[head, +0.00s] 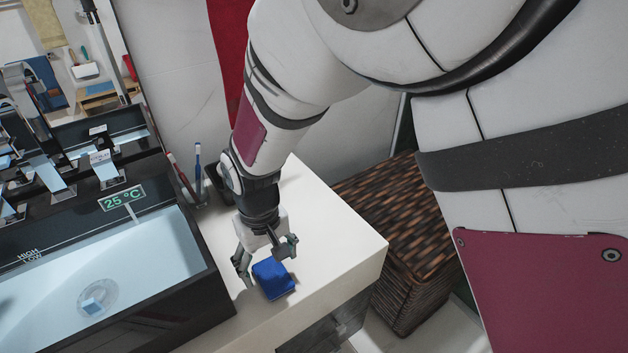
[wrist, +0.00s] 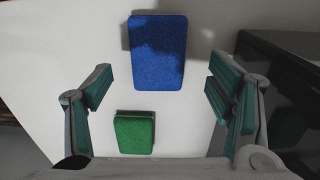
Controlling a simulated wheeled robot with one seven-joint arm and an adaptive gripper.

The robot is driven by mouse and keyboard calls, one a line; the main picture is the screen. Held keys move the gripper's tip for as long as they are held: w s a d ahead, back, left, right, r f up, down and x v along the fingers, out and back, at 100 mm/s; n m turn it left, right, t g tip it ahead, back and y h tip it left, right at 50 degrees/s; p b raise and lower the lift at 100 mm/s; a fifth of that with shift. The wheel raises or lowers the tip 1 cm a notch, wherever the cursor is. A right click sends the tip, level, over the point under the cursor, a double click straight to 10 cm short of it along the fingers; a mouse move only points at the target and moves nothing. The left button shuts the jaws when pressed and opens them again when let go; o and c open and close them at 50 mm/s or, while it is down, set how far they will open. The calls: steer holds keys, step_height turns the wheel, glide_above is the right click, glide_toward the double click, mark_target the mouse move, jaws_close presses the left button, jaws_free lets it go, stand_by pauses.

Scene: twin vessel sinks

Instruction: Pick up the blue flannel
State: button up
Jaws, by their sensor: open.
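The blue flannel (head: 273,280) is a small folded block lying on the white counter near its front edge. In the wrist view the blue flannel (wrist: 158,50) lies upper centre, partly shaded. My gripper (head: 266,262) is open and empty just above and beside it, pointing down. In the wrist view my gripper (wrist: 160,84) has its fingers apart to either side, with the flannel between and beyond the tips. I cannot tell the exact height gap.
A smaller green block (wrist: 134,132) lies near the flannel. The black-sided sink (head: 150,245) stands left of it. Toothbrushes (head: 197,165) stand behind, by the wall. A wicker basket (head: 400,235) is right of the counter. The counter's right part is clear.

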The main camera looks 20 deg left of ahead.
mark_target(273, 274)
step_height(273, 274, down, 4)
steer(key=shift+d, duration=0.15)
steer(key=c, duration=1)
steer(key=shift+c, duration=0.2)
step_height(273, 274, up, 10)
steer(key=shift+p, duration=0.35)
steer(key=shift+o, duration=0.2)
steer(key=shift+c, duration=0.5)
